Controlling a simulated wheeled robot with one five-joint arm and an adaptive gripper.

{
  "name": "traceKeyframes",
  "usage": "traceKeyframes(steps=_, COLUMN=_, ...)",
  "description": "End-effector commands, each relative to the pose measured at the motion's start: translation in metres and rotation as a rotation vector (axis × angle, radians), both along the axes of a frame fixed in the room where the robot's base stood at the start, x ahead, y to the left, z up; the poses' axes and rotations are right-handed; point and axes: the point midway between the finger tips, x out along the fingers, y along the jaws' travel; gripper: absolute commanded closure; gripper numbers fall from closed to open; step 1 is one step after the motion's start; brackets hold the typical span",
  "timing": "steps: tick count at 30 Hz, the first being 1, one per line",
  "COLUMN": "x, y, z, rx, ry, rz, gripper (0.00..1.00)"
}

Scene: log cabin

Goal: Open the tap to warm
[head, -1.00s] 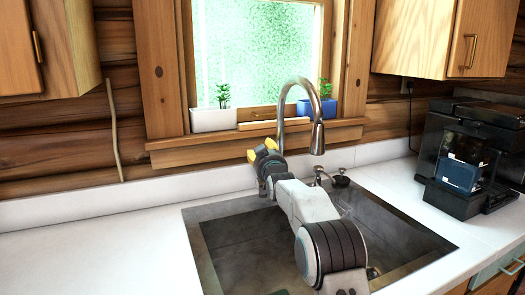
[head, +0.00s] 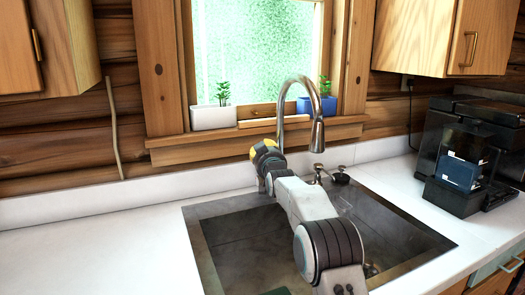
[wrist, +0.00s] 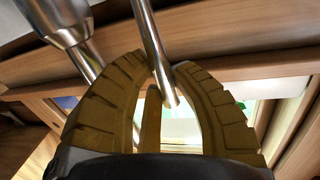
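The tap (head: 308,90) is a silver arched spout with a hanging spray head, at the back of the sink (head: 230,250). My gripper (head: 265,155) is at the left of the tap, with its yellow fingers largely hidden by my wrist in the head view. In the wrist view, a thin metal rod that looks like the tap's handle (wrist: 150,40) passes between the curved yellow fingertips of my gripper (wrist: 162,62). The tips lie close on both sides of it and look shut on it. The spray head (wrist: 65,18) shows at the upper left. I see no water.
Dark fittings (head: 340,178) stand right of the tap on the sink's back edge. A white planter (head: 213,118) and a blue planter (head: 318,107) sit on the window sill. A black coffee machine (head: 460,155) stands at the right. The left counter (head: 100,240) is clear.

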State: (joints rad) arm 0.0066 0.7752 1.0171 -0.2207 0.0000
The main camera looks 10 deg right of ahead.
Motion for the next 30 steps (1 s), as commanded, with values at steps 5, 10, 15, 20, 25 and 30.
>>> traceKeyframes(steps=5, x=0.0, y=0.001, z=0.001, rx=0.0, ry=-0.001, rz=0.001, gripper=1.0)
traceKeyframes(steps=10, x=0.0, y=0.001, z=0.001, rx=0.0, ry=-0.001, rz=0.001, gripper=1.0)
traceKeyframes(steps=15, x=-0.001, y=0.001, z=-0.002, rx=0.002, ry=-0.013, rz=0.001, gripper=1.0)
traceKeyframes(steps=20, x=-0.005, y=0.0, z=-0.006, rx=0.01, ry=-0.05, rz=0.0, gripper=1.0)
traceKeyframes(steps=25, x=-0.01, y=-0.001, z=-0.006, rx=0.017, ry=-0.095, rz=0.0, gripper=1.0)
traceKeyframes(steps=30, x=-0.014, y=-0.002, z=-0.007, rx=0.027, ry=-0.138, rz=0.0, gripper=1.0)
